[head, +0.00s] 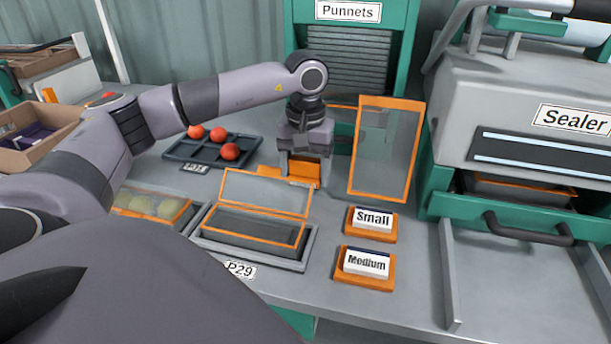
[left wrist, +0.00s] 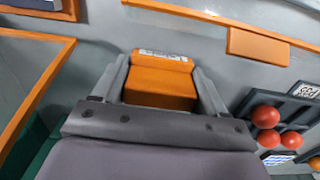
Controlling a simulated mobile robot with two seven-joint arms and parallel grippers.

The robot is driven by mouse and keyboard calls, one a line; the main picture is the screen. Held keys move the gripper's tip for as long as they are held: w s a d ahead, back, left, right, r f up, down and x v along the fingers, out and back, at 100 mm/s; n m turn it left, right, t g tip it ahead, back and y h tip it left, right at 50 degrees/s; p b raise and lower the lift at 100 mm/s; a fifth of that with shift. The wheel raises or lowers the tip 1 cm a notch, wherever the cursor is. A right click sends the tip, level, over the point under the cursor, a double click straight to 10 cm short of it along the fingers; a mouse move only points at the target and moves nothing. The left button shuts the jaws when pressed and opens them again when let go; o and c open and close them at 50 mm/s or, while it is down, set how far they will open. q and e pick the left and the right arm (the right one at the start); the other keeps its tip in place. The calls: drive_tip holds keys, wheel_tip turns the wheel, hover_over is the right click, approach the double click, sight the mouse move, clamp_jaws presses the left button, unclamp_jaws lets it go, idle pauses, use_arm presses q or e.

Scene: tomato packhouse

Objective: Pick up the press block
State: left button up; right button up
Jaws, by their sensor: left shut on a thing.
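The press block (left wrist: 160,88) is an orange block with a pale printed label on its far edge. In the left wrist view it sits between the two grey fingers of my left gripper (left wrist: 162,70), which are shut on it. In the head view the left gripper (head: 304,174) points down over the bench behind the open clear punnet lid, and the orange block (head: 304,168) shows between its fingers. I cannot tell whether the block touches the bench. The right gripper is not in view.
An orange-framed clear panel (head: 383,150) stands close to the right of the gripper. A lidded punnet (head: 250,228) sits in front. A dark tray (head: 180,150) with red tomatoes is left. The Small (head: 371,222) and Medium (head: 366,267) blocks and the sealer (head: 530,110) are right.

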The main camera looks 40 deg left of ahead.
sight(306, 158)
use_arm(q)
wheel_tip(306, 158, up, 18)
drive_tip(key=p, duration=0.4)
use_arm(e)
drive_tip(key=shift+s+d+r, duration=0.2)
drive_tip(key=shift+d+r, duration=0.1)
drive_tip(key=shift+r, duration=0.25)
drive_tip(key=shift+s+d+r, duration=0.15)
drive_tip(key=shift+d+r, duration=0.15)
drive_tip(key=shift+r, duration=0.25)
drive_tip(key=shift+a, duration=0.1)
